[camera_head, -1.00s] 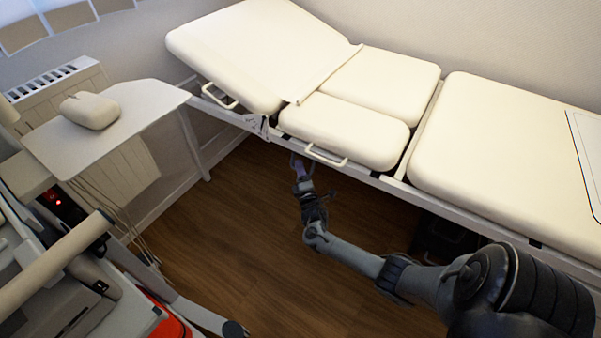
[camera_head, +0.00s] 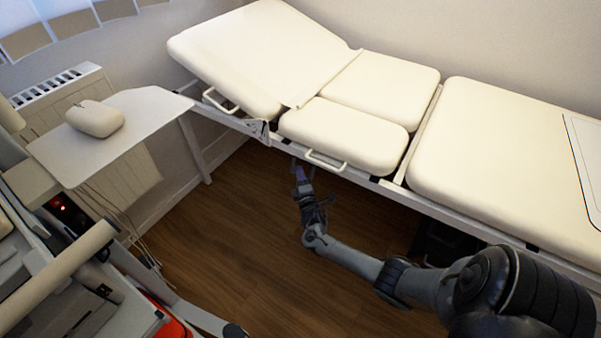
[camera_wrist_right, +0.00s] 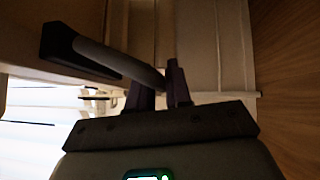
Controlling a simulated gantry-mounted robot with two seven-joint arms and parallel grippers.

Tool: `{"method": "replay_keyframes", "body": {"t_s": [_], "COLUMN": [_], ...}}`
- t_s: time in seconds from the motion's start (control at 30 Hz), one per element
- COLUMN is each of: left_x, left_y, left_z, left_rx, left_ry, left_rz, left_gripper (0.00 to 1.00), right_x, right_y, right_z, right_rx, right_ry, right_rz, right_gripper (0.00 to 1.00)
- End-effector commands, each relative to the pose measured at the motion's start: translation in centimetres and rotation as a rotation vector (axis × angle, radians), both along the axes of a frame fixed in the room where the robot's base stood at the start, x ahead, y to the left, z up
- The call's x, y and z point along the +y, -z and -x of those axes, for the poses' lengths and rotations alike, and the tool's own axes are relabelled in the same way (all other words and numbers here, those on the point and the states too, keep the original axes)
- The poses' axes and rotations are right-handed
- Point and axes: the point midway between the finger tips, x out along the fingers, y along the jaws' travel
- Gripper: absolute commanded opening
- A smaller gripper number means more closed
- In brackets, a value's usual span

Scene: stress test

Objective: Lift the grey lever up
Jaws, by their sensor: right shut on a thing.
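The grey lever (camera_wrist_right: 118,62) shows in the right wrist view as a slim bar running from a dark mount at upper left to my fingers. My right gripper (camera_wrist_right: 161,84) is shut on the lever near its free end, with one purple finger on each side. In the head view my right gripper (camera_head: 300,174) is under the front edge of the cream couch (camera_head: 345,134), and it and the shadow mostly hide the lever there. My left gripper is in neither view.
A white side table (camera_head: 150,115) with a cream rounded object (camera_head: 95,118) stands at left. A radiator (camera_head: 65,85) is behind it. A machine with a red light (camera_head: 62,208) fills the lower left. A couch rail handle (camera_head: 325,160) is just beside my right gripper. Wooden floor (camera_head: 240,225) is clear.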

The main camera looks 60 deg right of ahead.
Motion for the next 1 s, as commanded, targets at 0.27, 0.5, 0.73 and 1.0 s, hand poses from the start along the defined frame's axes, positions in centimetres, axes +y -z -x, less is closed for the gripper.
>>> {"method": "replay_keyframes", "body": {"t_s": [0.27, 0.5, 0.73, 1.0], "left_x": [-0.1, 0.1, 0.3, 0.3], "left_y": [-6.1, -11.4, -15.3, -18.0], "left_z": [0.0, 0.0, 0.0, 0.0], "left_rx": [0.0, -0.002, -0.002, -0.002], "left_ry": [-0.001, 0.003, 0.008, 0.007], "left_rz": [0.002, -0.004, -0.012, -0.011], "left_gripper": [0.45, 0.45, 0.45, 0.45], "right_x": [1.0, 2.0, 2.6, 3.0], "right_y": [-2.0, -2.8, -3.5, -3.8], "right_z": [0.0, 0.0, 0.0, 0.0], "right_rx": [-0.001, -0.001, -0.001, -0.002], "right_ry": [0.001, 0.002, 0.003, 0.002], "right_rz": [-0.185, -0.404, -0.595, -0.753], "right_gripper": [0.0, 0.0, 0.0, 0.0]}}
